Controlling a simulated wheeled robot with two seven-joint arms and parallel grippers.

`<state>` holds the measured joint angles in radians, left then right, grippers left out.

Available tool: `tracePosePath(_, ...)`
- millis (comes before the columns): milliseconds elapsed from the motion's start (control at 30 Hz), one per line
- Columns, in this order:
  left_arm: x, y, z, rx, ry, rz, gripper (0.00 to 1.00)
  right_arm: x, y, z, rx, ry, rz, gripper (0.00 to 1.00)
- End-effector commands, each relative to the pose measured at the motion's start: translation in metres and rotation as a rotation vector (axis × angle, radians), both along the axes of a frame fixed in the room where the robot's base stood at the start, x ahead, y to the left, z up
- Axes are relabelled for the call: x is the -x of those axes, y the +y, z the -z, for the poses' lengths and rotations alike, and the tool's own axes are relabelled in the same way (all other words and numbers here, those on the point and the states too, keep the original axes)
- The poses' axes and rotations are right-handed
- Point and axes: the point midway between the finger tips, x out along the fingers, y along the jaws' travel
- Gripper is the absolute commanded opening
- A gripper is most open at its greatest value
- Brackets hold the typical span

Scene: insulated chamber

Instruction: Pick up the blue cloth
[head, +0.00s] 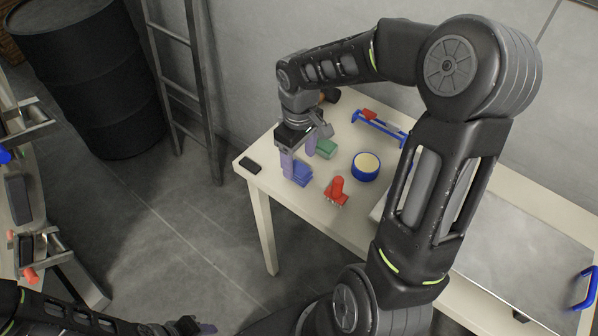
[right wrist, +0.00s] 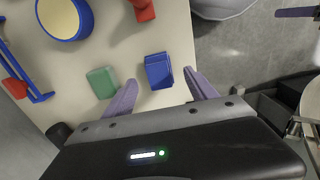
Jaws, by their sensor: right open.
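The blue cloth (head: 302,177) is a small folded pad on the cream table, near its left end. It also shows in the right wrist view (right wrist: 158,71), just ahead of the fingertips. My right gripper (head: 299,155) is open and empty above the table, its purple fingers close to the cloth. In the right wrist view the fingers (right wrist: 162,92) are spread, and the cloth lies between their directions. I cannot tell if a finger touches it. My left gripper (head: 196,326) is partly in view at the bottom of the head view, far from the cloth; its jaws are unclear.
A green block-like pad (head: 327,149) lies close beside the blue cloth. A red object (head: 336,191), a blue-rimmed round item (head: 366,167) and a blue bar tool (head: 376,126) are also on the table. A black flat item (head: 250,165) lies at the left corner.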

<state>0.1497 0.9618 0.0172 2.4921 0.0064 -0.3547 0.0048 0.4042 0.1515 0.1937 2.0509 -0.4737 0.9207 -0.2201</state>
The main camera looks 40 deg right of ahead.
Motion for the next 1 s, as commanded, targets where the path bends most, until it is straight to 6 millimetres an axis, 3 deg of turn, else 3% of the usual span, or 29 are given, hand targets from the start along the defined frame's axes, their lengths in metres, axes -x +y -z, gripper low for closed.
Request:
tracePosePath(367, 0.002, 0.001, -0.011, -0.003, 0.004, -0.002, 0.36, 0.0, 0.0, 0.046, -0.002, 0.002, 0.0, 0.66)
tracePosePath(1000, 0.001, 0.001, -0.01, -0.003, 0.004, -0.002, 0.36, -0.001, 0.0, 0.047, -0.001, 0.0, 0.0, 0.64)
